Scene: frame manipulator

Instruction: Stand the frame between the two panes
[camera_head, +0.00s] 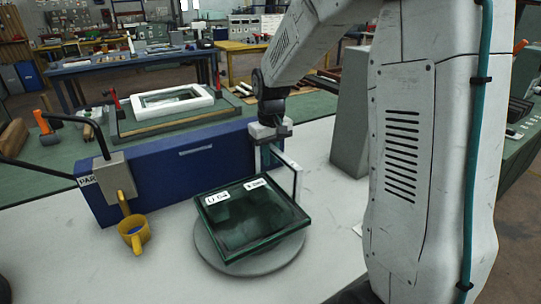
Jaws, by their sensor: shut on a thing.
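A dark green glass pane (250,222) with two white labels lies on a round grey disc (268,265) on the white table. I cannot tell whether it is one pane or two stacked. My gripper (270,138) points down at the pane's back right side. It is shut on a thin pale frame (297,183), which hangs upright by the pane's back right corner. Part of the frame is hidden behind the gripper. I cannot tell whether the frame touches the pane.
A long blue box (175,170) stands behind the pane. A tall grey block (351,120) stands at right. A white picture frame (150,112) lies on the green bench behind.

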